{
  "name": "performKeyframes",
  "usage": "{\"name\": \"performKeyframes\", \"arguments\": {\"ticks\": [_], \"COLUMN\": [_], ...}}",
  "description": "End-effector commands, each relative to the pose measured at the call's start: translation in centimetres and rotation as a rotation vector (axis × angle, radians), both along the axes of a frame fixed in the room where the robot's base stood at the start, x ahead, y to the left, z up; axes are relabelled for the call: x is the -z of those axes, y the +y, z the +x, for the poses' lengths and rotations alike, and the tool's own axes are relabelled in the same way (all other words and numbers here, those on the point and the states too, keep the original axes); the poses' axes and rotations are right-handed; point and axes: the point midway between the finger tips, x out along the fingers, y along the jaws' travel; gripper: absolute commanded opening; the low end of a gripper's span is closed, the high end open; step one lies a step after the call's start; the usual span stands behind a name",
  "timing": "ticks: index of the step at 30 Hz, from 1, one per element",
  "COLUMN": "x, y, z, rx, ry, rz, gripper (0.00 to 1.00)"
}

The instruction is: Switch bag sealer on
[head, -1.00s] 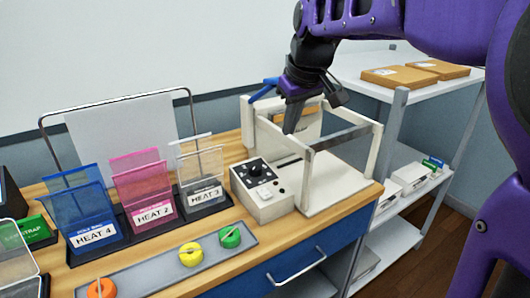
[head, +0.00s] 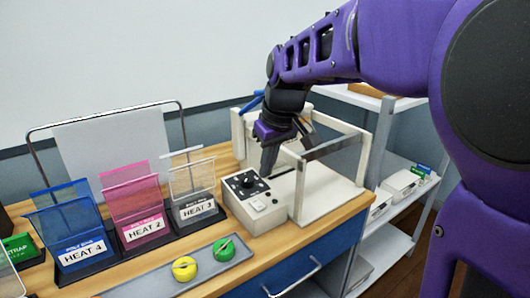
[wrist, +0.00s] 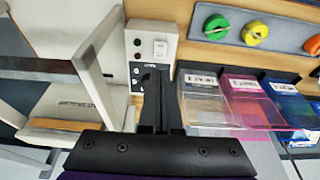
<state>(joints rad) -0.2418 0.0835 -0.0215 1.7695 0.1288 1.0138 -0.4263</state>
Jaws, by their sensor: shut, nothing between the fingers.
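The bag sealer (head: 318,190) is a cream machine on the wooden bench, with a frame and a grey bar across it. Its control box (head: 252,198) has a black dial panel and a pale rocker switch (head: 258,205). In the wrist view the rocker switch (wrist: 160,48) sits on the box face, beside two small indicators. My gripper (head: 266,172) is shut and empty, just above the dial side of the box. In the wrist view my fingertips (wrist: 157,75) overlap the dial panel and hide part of it. I cannot tell whether they touch the box.
Racks of coloured pouches labelled HEAT 4, HEAT 2 and HEAT 3 (head: 192,205) stand left of the sealer. A grey tray (head: 225,268) with round coloured knob-like pieces lies in front. A white shelf unit (head: 385,245) stands at the right.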

Motion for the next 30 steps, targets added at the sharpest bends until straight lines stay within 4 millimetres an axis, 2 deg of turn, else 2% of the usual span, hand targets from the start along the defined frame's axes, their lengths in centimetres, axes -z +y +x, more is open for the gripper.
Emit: {"name": "performKeyframes", "arguments": {"ticks": [1,6,12,18,30], "x": [1.5,5.0,8.1,9.5,9.8], "y": [0.2,0.8,1.0,1.0,1.0], "z": [0.2,1.1,1.4,1.5,1.4], "rx": [-0.001,-0.001,0.0,-0.001,0.0], "ry": [0.005,0.004,0.002,0.001,0.0], "rz": [-0.001,-0.001,0.0,-0.001,0.0], "gripper": [0.0,0.0,0.0,0.0,0.0]}}
